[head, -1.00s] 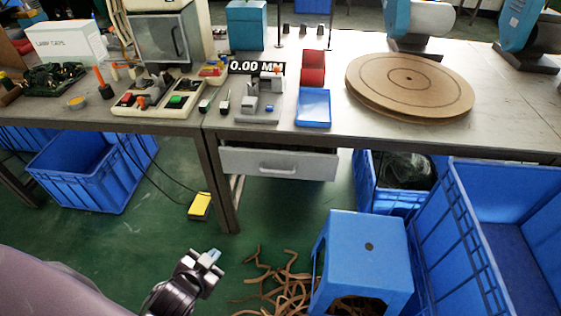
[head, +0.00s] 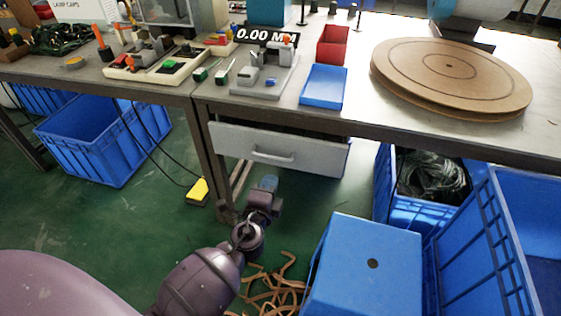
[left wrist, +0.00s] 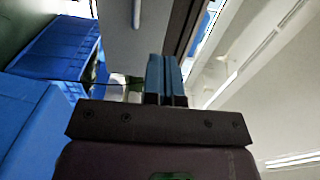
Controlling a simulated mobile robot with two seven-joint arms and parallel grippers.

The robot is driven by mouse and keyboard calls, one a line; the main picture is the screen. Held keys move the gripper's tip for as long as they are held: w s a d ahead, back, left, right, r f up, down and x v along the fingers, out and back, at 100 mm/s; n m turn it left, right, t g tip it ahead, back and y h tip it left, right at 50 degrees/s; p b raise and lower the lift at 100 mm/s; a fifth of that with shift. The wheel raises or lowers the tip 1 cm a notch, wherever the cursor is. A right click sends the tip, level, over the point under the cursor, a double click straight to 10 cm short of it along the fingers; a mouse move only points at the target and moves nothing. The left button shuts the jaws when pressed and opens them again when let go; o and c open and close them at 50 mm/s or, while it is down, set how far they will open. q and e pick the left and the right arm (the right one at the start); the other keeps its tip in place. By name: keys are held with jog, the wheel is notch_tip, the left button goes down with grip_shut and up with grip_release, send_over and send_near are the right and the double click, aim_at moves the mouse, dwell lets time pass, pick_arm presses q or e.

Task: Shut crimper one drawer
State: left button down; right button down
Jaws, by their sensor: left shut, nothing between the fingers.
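The drawer (head: 315,157) is a grey front panel with a bar handle (head: 272,158), hung under the bench at centre. How far it stands out is hard to tell from here. In the left wrist view, the drawer front (left wrist: 115,35) and handle (left wrist: 136,14) show at the top, just beyond and left of the fingertips. My left gripper (head: 266,184) is shut and empty, below and in front of the drawer's handle in the head view. Its blue fingers lie together in the left wrist view (left wrist: 163,75). I see no clear contact with the drawer. My right gripper is out of view.
A blue stool (head: 365,262) stands right of my left arm, with brown strips (head: 275,290) on the floor beside it. Blue crates (head: 105,150) stand under the bench and at right. A yellow pedal (head: 198,190) lies near the bench leg. The bench top (head: 215,110) holds tools and trays.

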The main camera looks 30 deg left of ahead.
aim_at(286, 142)
pick_arm(q)
jog(key=x, duration=1.2)
jog(key=shift+w+a, duration=0.15)
jog(key=shift+w, duration=0.65)
jog(key=shift+a, duration=0.1)
